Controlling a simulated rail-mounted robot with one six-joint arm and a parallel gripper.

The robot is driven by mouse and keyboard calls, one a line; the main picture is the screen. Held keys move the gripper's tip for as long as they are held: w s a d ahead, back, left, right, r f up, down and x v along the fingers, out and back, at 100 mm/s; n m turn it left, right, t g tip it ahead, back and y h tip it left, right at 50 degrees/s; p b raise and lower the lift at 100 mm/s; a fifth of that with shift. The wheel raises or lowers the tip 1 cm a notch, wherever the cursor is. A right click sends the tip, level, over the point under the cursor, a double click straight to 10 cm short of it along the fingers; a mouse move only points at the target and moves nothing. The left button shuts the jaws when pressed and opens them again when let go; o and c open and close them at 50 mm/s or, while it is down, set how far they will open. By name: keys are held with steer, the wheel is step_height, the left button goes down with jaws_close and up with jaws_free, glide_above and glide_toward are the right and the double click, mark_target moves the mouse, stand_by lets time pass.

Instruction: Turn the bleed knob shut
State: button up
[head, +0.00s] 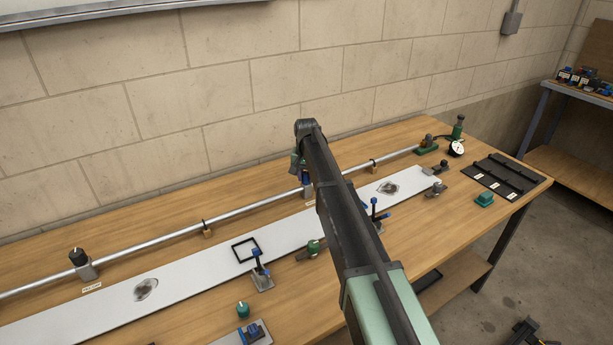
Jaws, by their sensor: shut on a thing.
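My arm reaches from the bottom of the head view over the bench, and its wrist bends down at the metal pipe (150,240). My gripper (305,181) is at a grey fitting (307,193) on this pipe, mostly hidden behind my arm. It is shut on what appears to be the knob on that fitting. The knob itself and its turn angle are hidden. A second, black knob (77,255) stands upright on a grey block at the pipe's left, with a small label (92,288) in front; the print is too small to read.
A long white plate (200,275) lies in front of the pipe, with blue-handled clamps (259,265) along it. A green fitting (428,145) and a dial gauge (456,148) are at the pipe's right end. A black rack (500,178) lies at the right edge. The block wall is close behind.

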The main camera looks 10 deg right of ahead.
mark_target(306, 173)
steer(key=n, duration=0.4)
steer(key=shift+n, duration=2.2)
steer(key=o, duration=0.9)
step_height(306, 173, up, 11)
steer(key=p, duration=1)
steer(key=shift+f+p, duration=0.1)
steer(key=shift+p, duration=0.3)
steer(key=s+m, duration=0.1)
steer(key=s, duration=1.2)
steer(key=s+m, duration=0.1)
steer(key=s, duration=1.2)
steer(key=s+m, duration=0.2)
steer(key=s, duration=1.2)
